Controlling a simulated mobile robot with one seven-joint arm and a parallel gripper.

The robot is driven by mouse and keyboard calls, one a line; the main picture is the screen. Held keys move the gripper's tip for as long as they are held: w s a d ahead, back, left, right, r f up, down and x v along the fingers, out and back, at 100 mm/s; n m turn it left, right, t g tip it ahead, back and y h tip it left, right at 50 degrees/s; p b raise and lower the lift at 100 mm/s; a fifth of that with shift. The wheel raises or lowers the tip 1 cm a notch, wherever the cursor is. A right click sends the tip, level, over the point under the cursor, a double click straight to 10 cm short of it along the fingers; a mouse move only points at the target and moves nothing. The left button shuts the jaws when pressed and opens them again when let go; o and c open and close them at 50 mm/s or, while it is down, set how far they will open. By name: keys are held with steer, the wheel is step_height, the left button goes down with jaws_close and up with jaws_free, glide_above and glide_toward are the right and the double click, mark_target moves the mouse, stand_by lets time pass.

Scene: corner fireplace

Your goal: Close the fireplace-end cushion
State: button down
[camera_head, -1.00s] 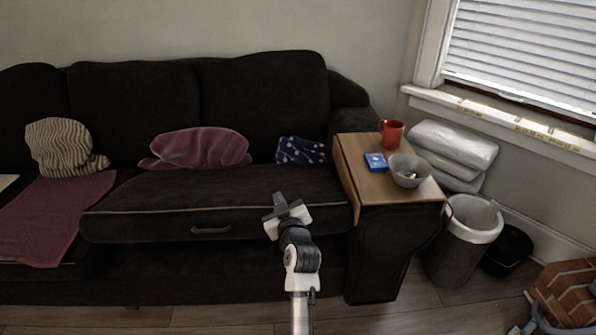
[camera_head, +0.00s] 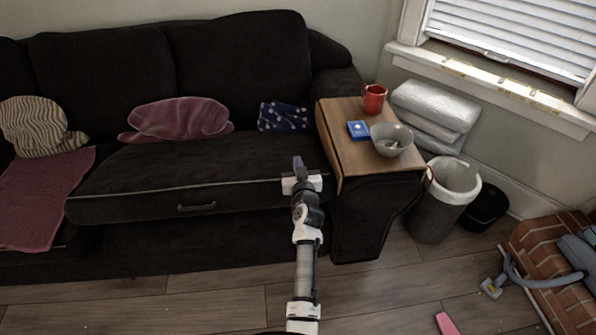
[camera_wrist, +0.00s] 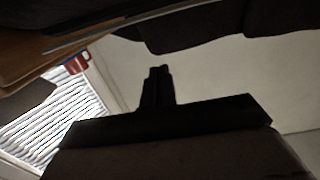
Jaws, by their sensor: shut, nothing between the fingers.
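The fireplace-end seat cushion (camera_head: 190,172) is black with light piping and a dark handle (camera_head: 197,208) on its front face. It lies along the sofa seat beside the right armrest; I cannot tell whether it is fully down. My gripper (camera_head: 298,163) is shut and empty. In the head view it points up at the cushion's right front part, close to the armrest. I cannot tell whether it touches the cushion. In the wrist view the dark shut fingers (camera_wrist: 158,85) stand against the pale wall, and the cushion cannot be made out there.
A wooden armrest tray (camera_head: 343,137) holds a red mug (camera_head: 374,99), a blue box (camera_head: 358,130) and a grey bowl (camera_head: 391,140). A mauve pillow (camera_head: 180,119) and a spotted navy pillow (camera_head: 284,117) rest at the cushion's back. A bin (camera_head: 440,210) stands right of the sofa.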

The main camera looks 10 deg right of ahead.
steer(key=shift+s+f+b, duration=0.2)
steer(key=shift+f+b, duration=0.45)
steer(key=shift+f, duration=1.25)
